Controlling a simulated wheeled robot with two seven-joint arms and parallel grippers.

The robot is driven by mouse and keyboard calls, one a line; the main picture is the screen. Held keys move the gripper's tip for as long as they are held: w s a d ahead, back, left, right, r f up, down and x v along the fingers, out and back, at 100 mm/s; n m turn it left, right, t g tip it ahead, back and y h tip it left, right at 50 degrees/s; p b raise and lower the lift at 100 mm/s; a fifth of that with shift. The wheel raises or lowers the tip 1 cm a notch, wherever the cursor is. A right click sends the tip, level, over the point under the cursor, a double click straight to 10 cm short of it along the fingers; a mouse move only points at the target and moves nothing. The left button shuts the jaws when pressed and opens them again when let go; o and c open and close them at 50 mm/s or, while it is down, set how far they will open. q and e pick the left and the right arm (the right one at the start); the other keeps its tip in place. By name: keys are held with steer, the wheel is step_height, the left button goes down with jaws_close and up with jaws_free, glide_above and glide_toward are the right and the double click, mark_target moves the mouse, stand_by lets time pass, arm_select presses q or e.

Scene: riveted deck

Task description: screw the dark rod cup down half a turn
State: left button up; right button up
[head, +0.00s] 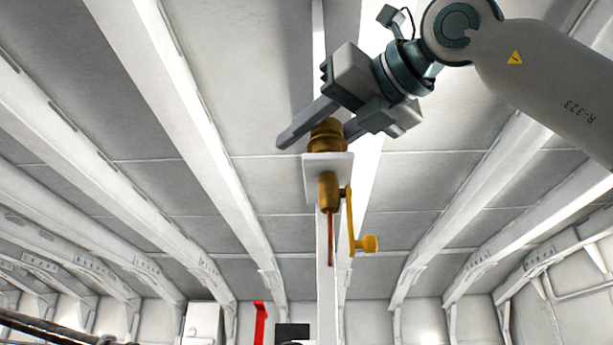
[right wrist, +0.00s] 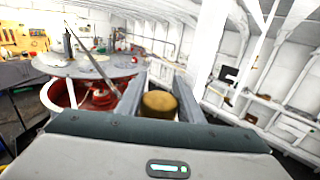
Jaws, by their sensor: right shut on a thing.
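The rod cup is a dark brass, ringed round piece (head: 327,136) on top of a small white bracket (head: 312,170) in the head view. My right gripper (head: 316,138) reaches down from the upper right and is shut on the cup, one finger on each side. In the right wrist view the cup's round brass top (right wrist: 159,103) sits between the two grey fingers (right wrist: 159,85). The fingers hide part of the cup's sides. My left gripper is in neither view.
Below the bracket hang a brass body (head: 328,192), a thin copper rod (head: 330,238) and a brass crank with a knob (head: 368,243), close under the gripper. A white post (head: 324,290) stands behind. In the right wrist view a round grey-topped table (right wrist: 90,66) stands left.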

steer(key=shift+d+r, duration=0.1)
steer(key=shift+r, duration=0.05)
steer(key=o, duration=1.1)
steer(key=shift+s+a, duration=0.15)
steer(key=shift+a, duration=0.05)
steer(key=shift+w+d, duration=0.15)
steer(key=shift+w, duration=0.05)
